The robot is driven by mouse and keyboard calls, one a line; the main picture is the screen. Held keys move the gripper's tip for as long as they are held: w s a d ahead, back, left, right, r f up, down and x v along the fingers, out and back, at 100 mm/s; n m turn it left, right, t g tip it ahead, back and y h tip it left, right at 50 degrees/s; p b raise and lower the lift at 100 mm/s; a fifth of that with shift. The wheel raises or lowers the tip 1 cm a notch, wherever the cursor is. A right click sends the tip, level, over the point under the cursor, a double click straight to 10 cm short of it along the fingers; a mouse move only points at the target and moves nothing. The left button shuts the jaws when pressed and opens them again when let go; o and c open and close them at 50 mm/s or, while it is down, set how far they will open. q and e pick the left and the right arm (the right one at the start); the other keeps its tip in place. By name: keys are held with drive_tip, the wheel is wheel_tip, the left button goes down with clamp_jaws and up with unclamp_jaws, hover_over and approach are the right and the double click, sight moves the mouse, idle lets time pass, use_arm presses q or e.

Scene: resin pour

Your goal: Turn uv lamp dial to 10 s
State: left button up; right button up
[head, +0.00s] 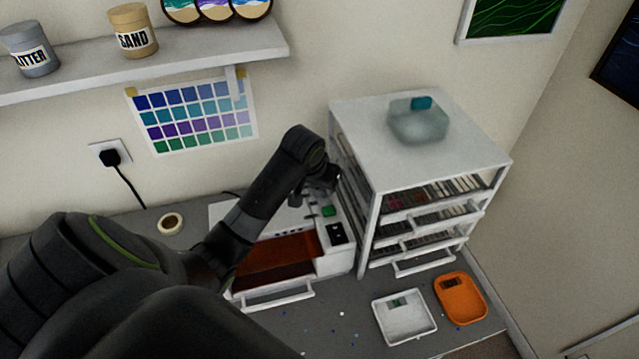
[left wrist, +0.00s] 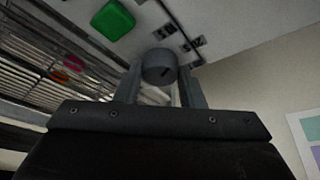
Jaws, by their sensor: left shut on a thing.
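The UV lamp (head: 334,262) is a white box with a reddish-brown window, standing on the grey bench. A green button (head: 328,211) is on its top, and it also shows in the left wrist view (left wrist: 112,19). My left gripper (left wrist: 161,84) is shut on the round grey dial (left wrist: 159,64), one finger on each side of it. The dial has a short dark mark near its lower right edge. In the head view my left arm covers the dial. My right gripper is not in view.
A white drawer cabinet (head: 420,150) stands close to the right of the lamp. A tape roll (head: 171,223) lies at the left. A shelf (head: 200,58) is on the wall above.

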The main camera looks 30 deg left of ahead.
use_arm(q)
drive_tip(key=shift+w+d+n+g+y, duration=0.1)
drive_tip(key=shift+n+g+y, duration=0.4)
drive_tip(key=shift+n, duration=1.4)
drive_tip(key=shift+y, duration=0.3)
drive_tip(key=o, duration=1)
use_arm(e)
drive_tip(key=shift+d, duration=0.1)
